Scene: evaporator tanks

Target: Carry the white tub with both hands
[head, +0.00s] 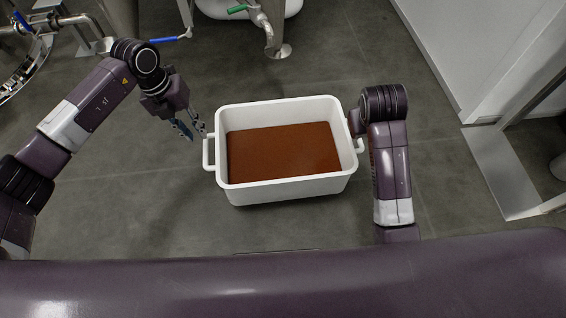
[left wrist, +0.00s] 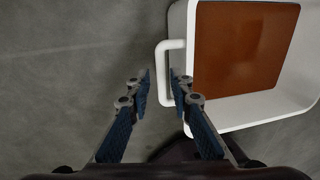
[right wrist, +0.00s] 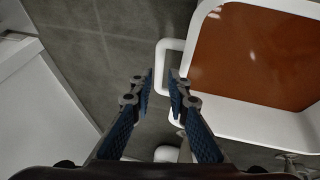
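The white tub (head: 290,188) is a rectangular tub with a reddish-brown fill inside and a loop handle on each short side. My left gripper (head: 192,136) is open beside the tub's left handle (head: 208,152). In the left wrist view its fingers (left wrist: 160,76) are spread, and the left handle (left wrist: 163,72) lies near the fingertips. My right gripper is hidden behind its arm in the head view, by the tub's right handle (head: 360,146). In the right wrist view its fingers (right wrist: 162,76) are spread, with the right handle (right wrist: 163,66) near the tips. I cannot tell whether either handle is touched.
Tank legs and a pipe with a green valve handle (head: 238,9) stand behind the tub. Piping with a blue valve handle (head: 164,40) is at the upper left. A white wall (head: 450,50) and a metal plate (head: 505,175) are at the right. The grey floor around the tub is clear.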

